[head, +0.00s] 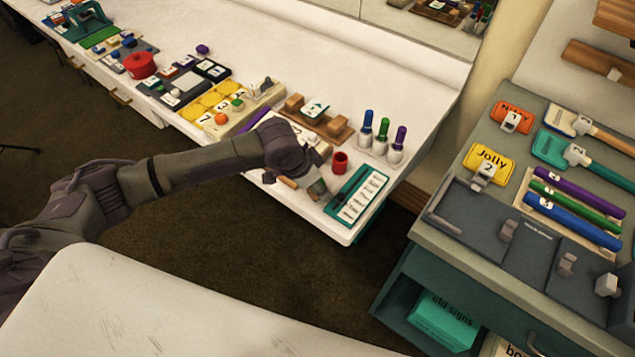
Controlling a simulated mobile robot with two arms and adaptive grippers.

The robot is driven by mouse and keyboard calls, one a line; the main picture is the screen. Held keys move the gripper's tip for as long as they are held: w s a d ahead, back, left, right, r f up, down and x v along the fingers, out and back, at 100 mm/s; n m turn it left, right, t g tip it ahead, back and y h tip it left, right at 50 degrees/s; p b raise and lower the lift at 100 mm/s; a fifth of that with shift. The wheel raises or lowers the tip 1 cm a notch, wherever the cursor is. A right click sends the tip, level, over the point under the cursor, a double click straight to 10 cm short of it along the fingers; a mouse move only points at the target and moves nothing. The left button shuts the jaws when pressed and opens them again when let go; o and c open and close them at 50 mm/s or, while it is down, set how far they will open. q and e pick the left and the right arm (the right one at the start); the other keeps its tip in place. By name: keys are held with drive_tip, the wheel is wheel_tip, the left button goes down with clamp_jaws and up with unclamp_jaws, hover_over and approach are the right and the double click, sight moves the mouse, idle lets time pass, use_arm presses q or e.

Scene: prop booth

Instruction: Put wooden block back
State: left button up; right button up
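A wooden stand on the white counter carries a wooden block (293,103) at its left and another wooden block (337,126) at its right, with a white and teal arrow card (315,111) between them. My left arm reaches in from the left over the counter. My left gripper (304,188) points down near the counter's front edge, in front of the stand. A small tan, wood-coloured piece (287,182) shows beside its fingers. The wrist hides much of that spot, so I cannot tell whether the piece is held. My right gripper is out of view.
A red cup (340,162), a teal tray with white labels (350,213) and bottles with blue, green and purple tops (381,130) stand close right of the gripper. Yellow number tiles (207,108) lie left. A grey cabinet (470,220) stands at right, across a floor gap.

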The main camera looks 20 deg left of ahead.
use_arm(q)
drive_tip(key=shift+f, duration=0.1)
drive_tip(key=o, duration=0.8)
drive_tip(key=shift+c, duration=0.2)
drive_tip(key=v, duration=1.2)
